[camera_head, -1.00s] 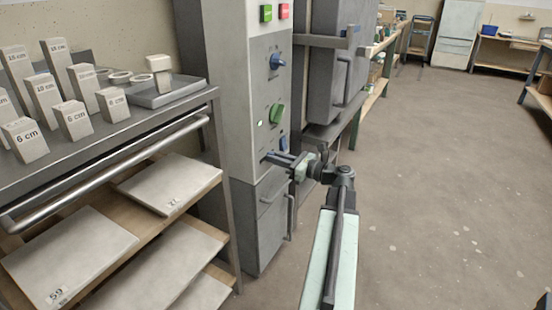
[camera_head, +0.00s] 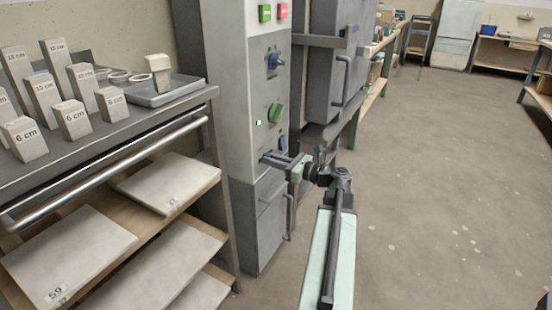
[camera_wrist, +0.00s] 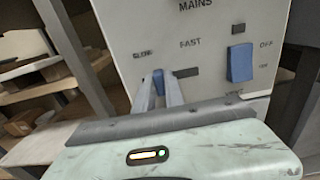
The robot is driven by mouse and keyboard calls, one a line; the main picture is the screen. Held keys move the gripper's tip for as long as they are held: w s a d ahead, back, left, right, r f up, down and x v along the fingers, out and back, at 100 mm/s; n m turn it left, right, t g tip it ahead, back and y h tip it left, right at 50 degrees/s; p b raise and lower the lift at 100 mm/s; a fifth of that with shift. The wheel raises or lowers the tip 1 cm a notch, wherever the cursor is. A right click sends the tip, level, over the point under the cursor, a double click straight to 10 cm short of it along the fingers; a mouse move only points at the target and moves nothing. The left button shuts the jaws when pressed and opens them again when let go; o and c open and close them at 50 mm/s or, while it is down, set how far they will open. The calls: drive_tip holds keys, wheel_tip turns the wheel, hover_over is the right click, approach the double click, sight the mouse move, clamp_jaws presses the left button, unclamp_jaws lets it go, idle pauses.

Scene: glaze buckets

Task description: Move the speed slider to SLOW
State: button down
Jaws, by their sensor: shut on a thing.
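The grey control cabinet (camera_head: 235,100) stands in the middle of the head view. The wrist view shows its panel close up, with the labels SLOW on the left and FAST to the right. The blue knob of the speed slider (camera_wrist: 158,79) sits between my gripper's fingertips, below and just right of the SLOW label. A dark stretch of the slot (camera_wrist: 187,72) shows to the right of my fingers, under FAST. My gripper (camera_head: 266,158) is shut on the knob at the lower panel. In the head view the fingers hide the knob.
A blue mains switch (camera_wrist: 240,63) is right of the slider, beside OFF. A green knob (camera_head: 276,112) and a blue knob (camera_head: 275,61) are higher on the panel. A shelf rack (camera_head: 215,95) stands close on the left. The floor (camera_head: 430,180) on the right is clear.

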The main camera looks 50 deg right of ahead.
drive_tip(key=shift+s+a, duration=0.2)
drive_tip(key=shift+a, duration=0.7)
drive_tip(key=c, duration=1.4)
unclamp_jaws()
drive_tip(key=v, duration=0.7)
drive_tip(key=shift+s, duration=0.4)
drive_tip(key=shift+d, duration=0.1)
